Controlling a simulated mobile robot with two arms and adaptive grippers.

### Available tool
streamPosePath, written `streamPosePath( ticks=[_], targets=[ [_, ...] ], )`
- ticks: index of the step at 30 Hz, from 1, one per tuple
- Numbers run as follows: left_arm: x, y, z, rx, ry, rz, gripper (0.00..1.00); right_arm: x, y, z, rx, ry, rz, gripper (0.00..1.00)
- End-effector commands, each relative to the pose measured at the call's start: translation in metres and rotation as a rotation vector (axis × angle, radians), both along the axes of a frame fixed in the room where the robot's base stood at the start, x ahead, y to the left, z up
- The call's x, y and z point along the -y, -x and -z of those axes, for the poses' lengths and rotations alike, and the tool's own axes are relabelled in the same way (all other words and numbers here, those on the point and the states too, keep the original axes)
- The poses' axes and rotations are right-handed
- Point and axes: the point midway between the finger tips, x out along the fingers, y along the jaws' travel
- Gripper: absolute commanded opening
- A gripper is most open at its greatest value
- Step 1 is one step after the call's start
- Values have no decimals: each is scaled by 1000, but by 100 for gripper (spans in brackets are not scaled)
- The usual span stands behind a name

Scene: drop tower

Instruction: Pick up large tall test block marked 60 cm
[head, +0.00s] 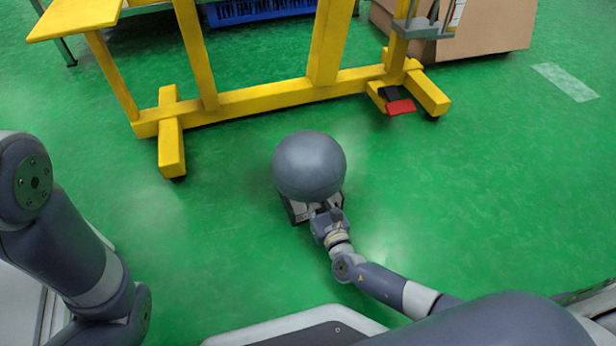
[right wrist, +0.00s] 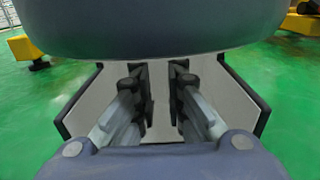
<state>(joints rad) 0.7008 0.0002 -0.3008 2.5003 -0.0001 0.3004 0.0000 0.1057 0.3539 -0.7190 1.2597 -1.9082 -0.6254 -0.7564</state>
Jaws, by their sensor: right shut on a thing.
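A pale block with black edges (head: 299,211), likely the test block, is low on the green floor, mostly hidden under a large dark grey ball. No 60 cm mark can be read. In the right wrist view its pale faces (right wrist: 232,100) spread behind and to both sides of my fingers. My right gripper (head: 325,207) is at the block's near side, just below the ball. In the right wrist view my right gripper (right wrist: 160,78) is shut on a narrow pale part of the block between its dark pads. My left arm shows at the left; its gripper is out of frame.
The dark grey ball (head: 309,165) is right above the block and fills the top of the right wrist view. A yellow frame (head: 265,101) with feet and a red pedal (head: 401,107) stands beyond. A cardboard box (head: 490,30) is at the back right. Green floor is clear on both sides.

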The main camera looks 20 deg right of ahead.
Motion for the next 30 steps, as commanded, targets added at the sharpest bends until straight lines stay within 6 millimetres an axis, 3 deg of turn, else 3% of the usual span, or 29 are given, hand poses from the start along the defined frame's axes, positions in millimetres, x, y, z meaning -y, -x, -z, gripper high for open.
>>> streamPosePath(
  ticks=[14, 30],
  targets=[
    [0, 0, -5, -1, 0, -1, 40, 0, -2, -9, 9, -1, 2, 0],
    [0, -1, -38, -1, 0, -1, 40, 0, -2, -45, 12, -1, 2, 0]
  ],
)
